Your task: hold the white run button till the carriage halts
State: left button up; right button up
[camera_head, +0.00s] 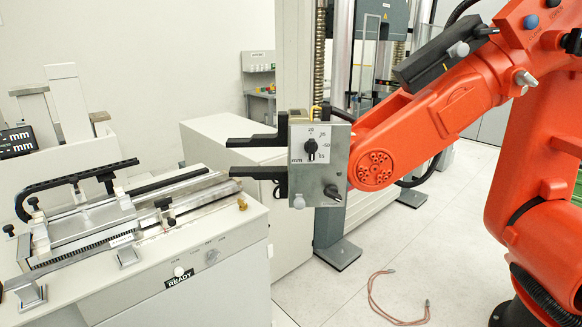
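A small round white button (179,271) sits on the front of the pale bench machine (235,290), just above a black READY label (180,278). Nothing is touching the button. The carriage (80,228), a silver plate with a black handle, sits on the rails (190,194) at the left of the machine top. Whether it is moving cannot be told from one frame. Neither of my grippers is in view.
A large orange industrial arm (435,110) stands at right, its open black jaws (255,160) close to the machine's right end. A grey knob (212,256) is right of the button. A reddish cable (378,300) lies on the floor. The space before the panel looks clear.

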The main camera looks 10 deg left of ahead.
aim_at(178, 272)
jog(key=u, duration=1.75)
